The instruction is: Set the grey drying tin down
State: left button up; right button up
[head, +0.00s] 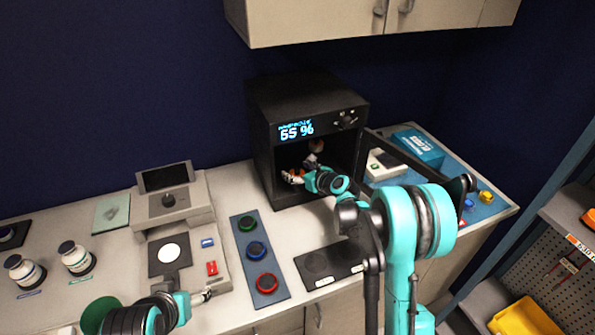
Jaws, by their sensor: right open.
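My left gripper (207,296) is low at the left front, over the counter near the red block.
The chamber door (412,158) stands open to the right. A black plate with two round spots (330,263) lies before the chamber. Left of it is a blue strip with green, blue and red rings (260,262). A grey instrument (180,205) and two white jars (75,258) stand further left.

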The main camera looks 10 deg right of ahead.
jog(key=p+v, duration=0.2)
jog(key=v, duration=0.9)
jog(key=s+a+r+n+g+h, duration=0.1)
jog(key=s+a+r+n+g, duration=0.15)
jog(key=s+n, duration=0.45)
jog(key=s+a+r+n+g+h, duration=0.1)
jog(key=s+a+r+n, duration=0.15)
jog(key=s+n, duration=0.55)
jog(key=s+d+f+n+g+h, duration=0.1)
jog(key=s+d+n, duration=0.1)
jog(key=s+n, duration=0.6)
jog(key=s+d+f+n+g+h, duration=0.1)
jog(key=s+d+n+h, duration=0.1)
jog(key=s+n, duration=0.6)
jog(key=shift+s+h, duration=0.3)
jog(key=shift+s, duration=0.3)
notch_tip(320, 180, down, 3)
jog(key=b, duration=0.3)
jog(key=shift+f, duration=0.1)
